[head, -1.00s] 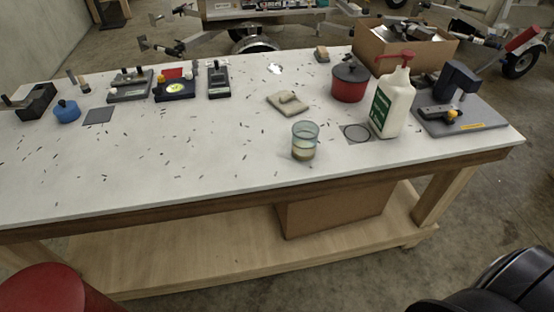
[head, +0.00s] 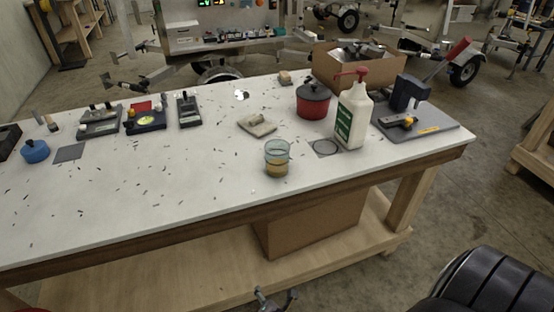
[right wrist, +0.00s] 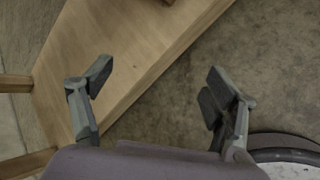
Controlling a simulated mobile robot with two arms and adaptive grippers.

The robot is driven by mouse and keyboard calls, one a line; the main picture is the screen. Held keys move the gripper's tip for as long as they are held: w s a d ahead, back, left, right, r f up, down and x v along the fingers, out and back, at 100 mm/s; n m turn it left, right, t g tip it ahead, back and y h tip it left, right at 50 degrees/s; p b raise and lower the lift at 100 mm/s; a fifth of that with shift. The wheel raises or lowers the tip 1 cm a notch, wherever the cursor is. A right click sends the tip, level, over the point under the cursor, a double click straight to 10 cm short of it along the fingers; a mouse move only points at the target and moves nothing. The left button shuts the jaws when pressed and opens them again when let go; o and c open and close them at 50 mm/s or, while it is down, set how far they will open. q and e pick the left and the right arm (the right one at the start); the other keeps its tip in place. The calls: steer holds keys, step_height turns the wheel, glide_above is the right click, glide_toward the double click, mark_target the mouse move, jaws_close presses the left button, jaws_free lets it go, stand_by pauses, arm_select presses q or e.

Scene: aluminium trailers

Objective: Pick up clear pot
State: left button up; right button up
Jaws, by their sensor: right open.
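The clear pot (head: 277,158) is a see-through cup with a yellow-brown lower part. It stands upright near the front edge of the white-topped table (head: 180,170) in the head view. My right gripper (head: 275,298) shows at the bottom of the head view, in front of the table and well below its top. In the right wrist view, my right gripper (right wrist: 158,82) is open with nothing between its fingers, over the edge of the wooden lower shelf and the floor. The pot is not in that view. My left gripper is not in view.
A cardboard box (head: 310,222) sits on the lower shelf (head: 190,270). Tabletop left of the pot is mostly clear.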

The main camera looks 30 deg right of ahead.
steer(key=w+d+r+n+t+h, duration=0.15)
steer(key=w+r, duration=0.25)
steer(key=r, duration=0.5)
steer(key=w+d+r+n+t+h, duration=0.1)
steer(key=w+r+n+t+h, duration=0.2)
steer(key=r, duration=0.6)
steer(key=n+t+h, duration=0.1)
steer(key=n+h, duration=0.2)
steer(key=h, duration=0.1)
glide_toward(276, 164)
steer(key=p+x, duration=0.1)
steer(key=x, duration=0.6)
steer(key=shift+d+f+p, duration=0.1)
steer(key=shift+d+p, duration=0.2)
steer(key=shift+w+d, duration=0.35)
steer(key=shift+w, duration=0.05)
steer(key=x, duration=0.4)
steer(key=shift+w+a+p, duration=0.15)
steer(key=shift+w+p, duration=0.1)
steer(key=shift+p, duration=0.1)
steer(key=shift+w+d, duration=0.35)
steer(key=shift+w, duration=0.05)
steer(key=shift+c, duration=0.5)
